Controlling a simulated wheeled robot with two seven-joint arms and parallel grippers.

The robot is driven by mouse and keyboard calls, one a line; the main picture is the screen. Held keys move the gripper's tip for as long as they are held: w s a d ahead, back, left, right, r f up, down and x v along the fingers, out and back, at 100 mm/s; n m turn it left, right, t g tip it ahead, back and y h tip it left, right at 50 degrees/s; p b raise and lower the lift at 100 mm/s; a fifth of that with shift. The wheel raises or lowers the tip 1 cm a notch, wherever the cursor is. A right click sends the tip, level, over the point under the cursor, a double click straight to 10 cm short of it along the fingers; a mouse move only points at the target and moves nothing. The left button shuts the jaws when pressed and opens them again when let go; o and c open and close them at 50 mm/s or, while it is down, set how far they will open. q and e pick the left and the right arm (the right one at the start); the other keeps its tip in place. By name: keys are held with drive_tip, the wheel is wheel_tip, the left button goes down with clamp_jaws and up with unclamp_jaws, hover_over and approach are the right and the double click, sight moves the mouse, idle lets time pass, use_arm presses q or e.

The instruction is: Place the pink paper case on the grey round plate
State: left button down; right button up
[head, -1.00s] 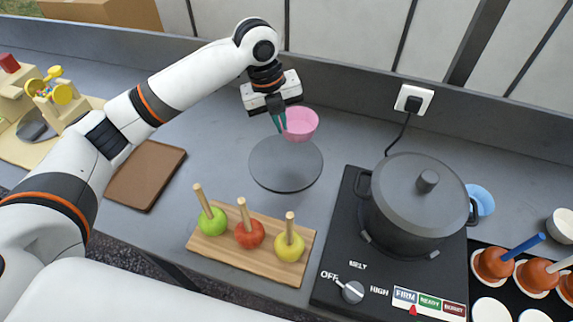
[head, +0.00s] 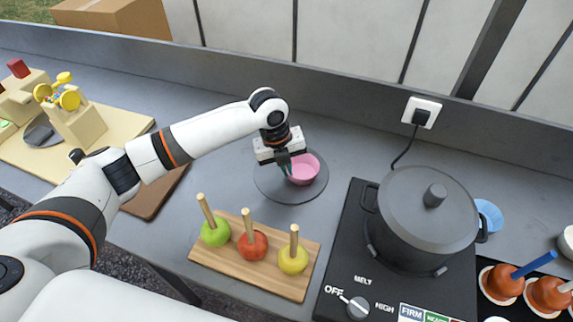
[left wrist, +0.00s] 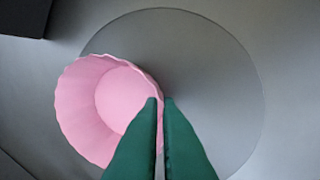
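The pink paper case (head: 307,170) is a fluted cup, upright, over the grey round plate (head: 275,191) in the head view. My left gripper (head: 286,166) is shut on the case's rim wall. In the left wrist view, the green fingers (left wrist: 160,101) pinch the edge of the case (left wrist: 84,120), which covers the left part of the plate (left wrist: 215,75) and overlaps its edge. I cannot tell whether the case's bottom touches the plate. My right gripper is not in view.
A wooden board (head: 232,264) with three apples on sticks lies in front of the plate. A black hob (head: 345,262) with a lidded grey pot (head: 418,225) stands to the right. A brown board (head: 152,195) lies left, under my left arm. A wall runs behind the counter.

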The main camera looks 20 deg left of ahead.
use_arm(q)
drive_tip(key=shift+f, duration=0.1)
drive_tip(key=c, duration=1.6)
unclamp_jaws()
drive_tip(key=r, duration=0.4)
drive_tip(key=a+r, duration=0.1)
drive_tip(key=r, duration=0.3)
drive_tip(key=a+r+b, duration=0.1)
drive_tip(key=r, duration=0.3)
drive_tip(key=shift+s, duration=0.4)
drive_tip(key=shift+r, duration=0.1)
